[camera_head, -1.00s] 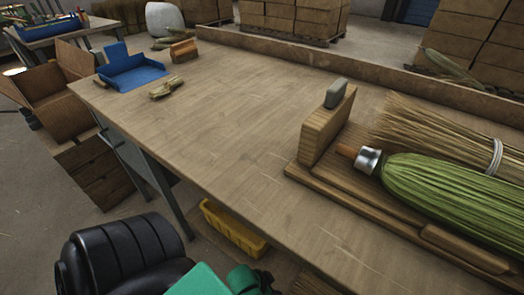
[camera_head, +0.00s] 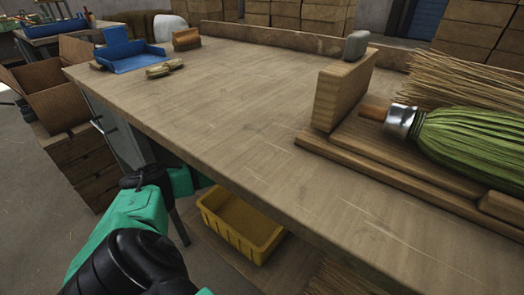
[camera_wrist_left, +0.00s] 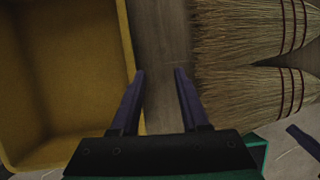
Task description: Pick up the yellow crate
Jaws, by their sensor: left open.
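The yellow crate (camera_head: 248,252) is below the workbench, partly hidden by the bench top in the head view. It looks empty. My left arm comes in from the lower left, and its hand is not clearly visible there. In the left wrist view, the crate (camera_wrist_left: 127,40) fills the left side, cut off by the picture edge. My left gripper (camera_wrist_left: 160,72) is open with nothing between its fingers. Its left finger is close to the crate's right wall; I cannot tell whether they touch. My right gripper is not in view.
Straw brooms (camera_wrist_left: 250,95) lie just right of the left gripper. The workbench top (camera_head: 225,110) overhangs the crate. On it are a green broom head (camera_head: 465,145), a wooden block (camera_head: 343,95) and a blue dustpan (camera_head: 130,58). Cardboard boxes (camera_head: 58,112) stand at left.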

